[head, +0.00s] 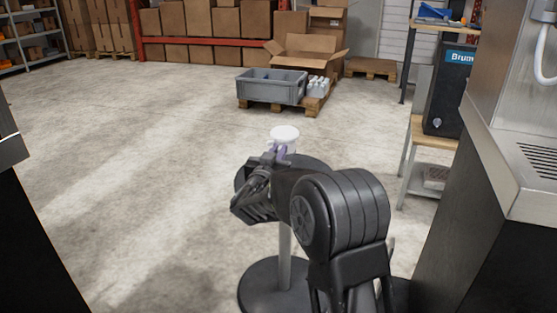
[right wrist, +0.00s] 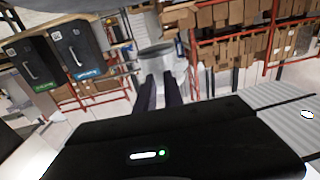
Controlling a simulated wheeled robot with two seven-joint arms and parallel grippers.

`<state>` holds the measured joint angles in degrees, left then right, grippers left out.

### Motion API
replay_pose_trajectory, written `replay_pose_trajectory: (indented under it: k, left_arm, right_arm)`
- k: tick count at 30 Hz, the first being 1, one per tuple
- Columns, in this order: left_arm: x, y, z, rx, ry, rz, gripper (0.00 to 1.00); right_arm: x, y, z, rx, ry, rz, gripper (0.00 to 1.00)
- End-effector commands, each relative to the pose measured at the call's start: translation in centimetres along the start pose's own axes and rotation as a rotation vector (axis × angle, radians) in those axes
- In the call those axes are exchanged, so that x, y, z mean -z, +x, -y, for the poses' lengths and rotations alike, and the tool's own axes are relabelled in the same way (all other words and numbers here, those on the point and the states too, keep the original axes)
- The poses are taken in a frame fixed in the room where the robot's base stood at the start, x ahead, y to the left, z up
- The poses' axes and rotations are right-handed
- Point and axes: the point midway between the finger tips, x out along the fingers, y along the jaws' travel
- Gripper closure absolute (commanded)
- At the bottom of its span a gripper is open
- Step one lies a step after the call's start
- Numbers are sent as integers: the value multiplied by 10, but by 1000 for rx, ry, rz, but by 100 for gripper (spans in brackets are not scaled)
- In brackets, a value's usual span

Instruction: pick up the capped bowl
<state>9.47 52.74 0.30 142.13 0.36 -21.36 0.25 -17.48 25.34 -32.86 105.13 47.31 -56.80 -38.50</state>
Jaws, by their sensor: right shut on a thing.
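The capped bowl (head: 284,133) is a small pale vessel with a white lid. My right gripper (head: 279,152) is shut on it, and the bowl looks upright. In the right wrist view the bowl (right wrist: 157,58) shows grey-white between the two dark fingertips of the right gripper (right wrist: 159,88). A dark round table (head: 322,162) on a grey post is below and behind my right arm, which hides much of its top. I cannot tell whether the bowl is clear of the table. My left gripper is not in view.
A counter with a steel drip tray (head: 537,160) stands close on the right. A wooden shelf stand holds a dark dispenser (head: 448,95). A grey crate (head: 271,88) sits on a pallet farther back. The concrete floor to the left is clear.

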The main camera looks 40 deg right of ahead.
Motion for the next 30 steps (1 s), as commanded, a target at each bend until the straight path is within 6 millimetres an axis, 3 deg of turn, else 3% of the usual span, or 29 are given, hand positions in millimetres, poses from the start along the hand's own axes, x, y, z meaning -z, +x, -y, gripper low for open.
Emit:
replay_pose_trajectory:
  k: [23, 26, 30]
  left_arm:
    - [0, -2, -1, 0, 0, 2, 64]
    - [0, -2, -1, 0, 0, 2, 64]
    - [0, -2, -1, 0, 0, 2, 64]
  right_arm:
    - [4, -2, 2, 5, 0, 0, 100]
    - [1, -12, 11, 28, -2, 2, 100]
    - [-10, -43, 38, 99, -6, 6, 100]
